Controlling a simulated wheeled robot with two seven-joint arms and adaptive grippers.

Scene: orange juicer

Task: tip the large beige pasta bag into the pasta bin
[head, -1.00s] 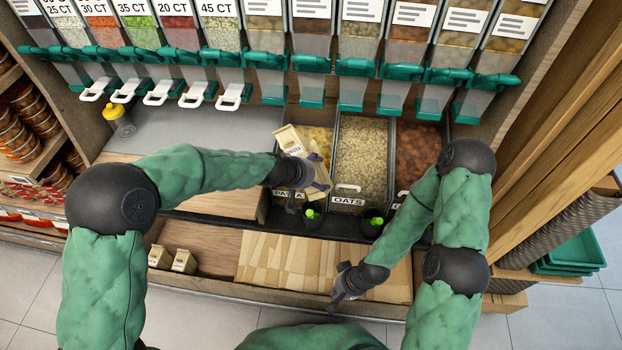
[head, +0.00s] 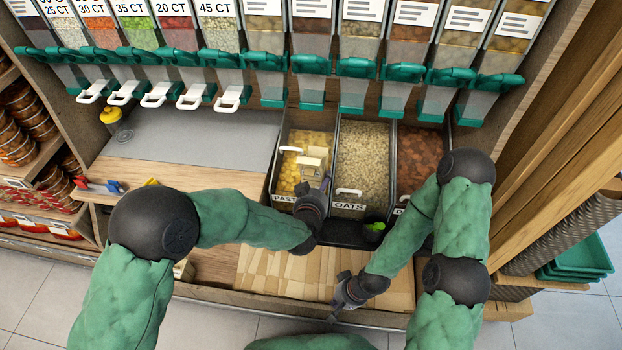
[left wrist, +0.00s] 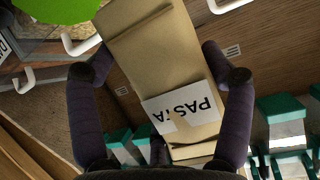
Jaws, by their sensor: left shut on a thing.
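The beige pasta bag (head: 312,161) is held over the pasta bin (head: 283,192), whose label is partly covered by my left gripper. Yellow pasta shows in the bin around the bag. My left gripper (head: 322,184) is shut on the bag, reaching from the front. In the left wrist view the bag (left wrist: 160,62) lies between the two fingers (left wrist: 160,88), slanted, with its PASTA label reading upside down. I cannot tell whether pasta is falling from it. My right gripper (head: 337,308) is low at the front shelf edge, apart from the bag; its fingers are too small to judge.
The oats bin (head: 362,165) stands right of the pasta bin, with a brown-filled bin (head: 418,153) beyond it. Teal-handled dispensers (head: 358,68) hang above. A grey counter (head: 200,135) is free at the left.

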